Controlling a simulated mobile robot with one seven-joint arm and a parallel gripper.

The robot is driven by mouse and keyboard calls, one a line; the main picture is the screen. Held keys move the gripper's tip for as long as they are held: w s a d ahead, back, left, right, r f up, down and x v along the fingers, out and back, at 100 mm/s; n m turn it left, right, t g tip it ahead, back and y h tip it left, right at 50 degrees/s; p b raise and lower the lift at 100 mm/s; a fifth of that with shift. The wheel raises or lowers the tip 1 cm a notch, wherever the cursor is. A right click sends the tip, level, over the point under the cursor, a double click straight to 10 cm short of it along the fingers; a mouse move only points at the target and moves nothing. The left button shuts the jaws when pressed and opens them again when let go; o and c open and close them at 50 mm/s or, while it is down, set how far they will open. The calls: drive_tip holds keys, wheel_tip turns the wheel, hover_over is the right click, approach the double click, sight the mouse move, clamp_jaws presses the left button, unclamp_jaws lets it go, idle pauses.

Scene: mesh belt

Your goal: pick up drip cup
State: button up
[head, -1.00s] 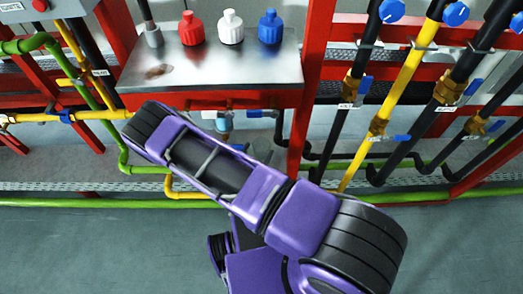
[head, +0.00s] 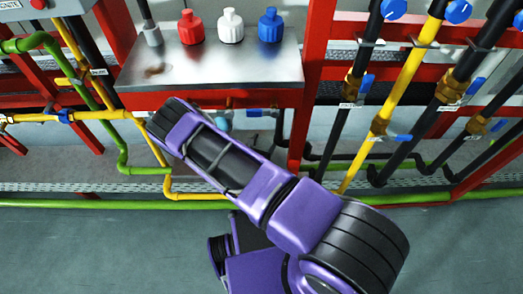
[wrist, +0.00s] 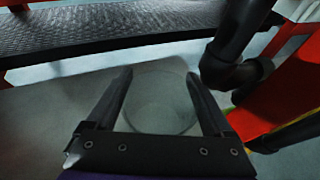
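The drip cup (wrist: 162,103) is a clear, pale, round cup in the wrist view, between the two dark fingers of my gripper (wrist: 158,75). The fingers are spread apart, one on each side of the cup. I cannot tell whether either finger touches its wall. The cup seems to stand on a pale grey surface. In the head view my purple arm covers the area below the metal shelf, and I can make out neither the cup nor my gripper there.
A black pipe elbow (wrist: 228,70) stands close to the right finger, with a red post (wrist: 290,75) beyond. A dark mesh strip (wrist: 110,32) crosses behind the cup. In the head view, a metal shelf (head: 205,72) holds red, white and blue bottles above my arm.

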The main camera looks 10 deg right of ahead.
drive_tip(key=c, duration=0.9)
drive_tip(key=shift+o, duration=0.2)
drive_tip(key=shift+r, duration=0.1)
